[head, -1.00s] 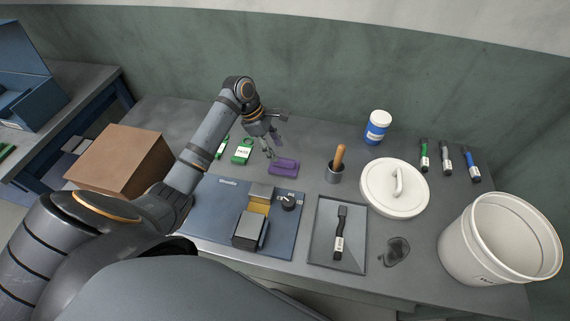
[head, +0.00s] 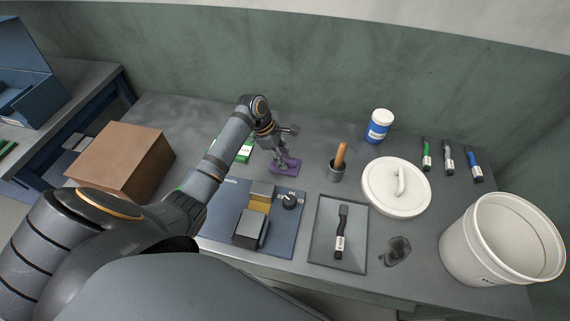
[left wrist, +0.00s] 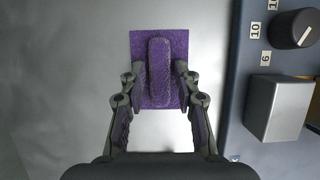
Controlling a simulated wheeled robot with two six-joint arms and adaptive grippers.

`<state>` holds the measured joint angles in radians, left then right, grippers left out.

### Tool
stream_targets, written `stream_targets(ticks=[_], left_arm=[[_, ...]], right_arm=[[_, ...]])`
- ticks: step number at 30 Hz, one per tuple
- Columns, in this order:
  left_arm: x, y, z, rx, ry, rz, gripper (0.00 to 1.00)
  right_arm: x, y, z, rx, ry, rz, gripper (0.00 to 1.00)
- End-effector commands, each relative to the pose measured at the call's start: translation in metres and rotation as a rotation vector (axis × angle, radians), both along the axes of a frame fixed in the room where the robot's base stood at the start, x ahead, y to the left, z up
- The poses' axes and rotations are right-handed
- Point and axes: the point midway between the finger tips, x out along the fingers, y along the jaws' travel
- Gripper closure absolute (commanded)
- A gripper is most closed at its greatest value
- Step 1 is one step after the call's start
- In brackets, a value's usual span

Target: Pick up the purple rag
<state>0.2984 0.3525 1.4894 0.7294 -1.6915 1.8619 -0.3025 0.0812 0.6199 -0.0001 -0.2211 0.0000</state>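The purple rag (head: 291,166) lies on the table behind the blue board, with a raised fold along its middle. My left gripper (head: 281,163) is down at the rag and covers part of it in the head view. In the left wrist view the rag (left wrist: 159,40) is a flat rectangle with a rounded ridge. The fingers of my left gripper (left wrist: 160,84) are open, one on each side of the ridge, with their tips over the flat part. Slim gaps seem to show between fingers and ridge. My right gripper is not in view.
The blue board (head: 283,240) with a block and a knob lies just in front of the rag. A green item (head: 245,151) is close on the left. A brown box (head: 120,160) is at far left.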

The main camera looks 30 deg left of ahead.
Motion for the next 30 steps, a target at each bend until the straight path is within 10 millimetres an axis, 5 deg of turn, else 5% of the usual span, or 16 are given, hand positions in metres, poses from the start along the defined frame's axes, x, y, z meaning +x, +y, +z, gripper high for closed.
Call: stream_targets(ticks=[6, 17, 23, 30], left_arm=[[0.0, 0.0, 0.0, 0.0, 0.0, 0.0, 1.0], [0.0, 0.0, 0.005, -0.001, -0.002, -0.001, 1.0], [0.002, 0.001, 0.032, 0.001, -0.006, -0.001, 1.0], [-0.038, -0.014, 0.082, 0.003, -0.005, -0.002, 1.0]], right_arm=[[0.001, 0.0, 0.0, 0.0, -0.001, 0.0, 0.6], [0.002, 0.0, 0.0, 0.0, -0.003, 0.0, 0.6], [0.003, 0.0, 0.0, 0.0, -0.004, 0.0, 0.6], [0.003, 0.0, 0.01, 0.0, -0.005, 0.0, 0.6]])
